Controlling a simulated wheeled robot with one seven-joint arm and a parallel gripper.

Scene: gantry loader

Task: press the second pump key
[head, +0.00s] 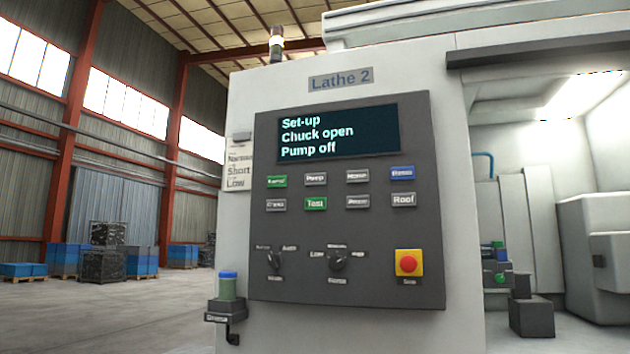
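The control panel (347,230) labelled "Lathe 2" stands upright on the front of a pale machine in the head view. Two rows of keys lie below its screen. The top row's second key (316,178), grey, appears to read "Pump". In the lower row, the third key (357,201) is grey and its label is too blurred to read. The screen (338,133) reads "Set-up", "Chuck open", "Pump off". My gripper is not in view.
Other keys include a green "Test" key (315,203) and a blue key (402,173). Two knobs (337,262) and a red stop button (408,263) sit below. A blue-capped jar (228,286) stands in a bracket at the panel's left.

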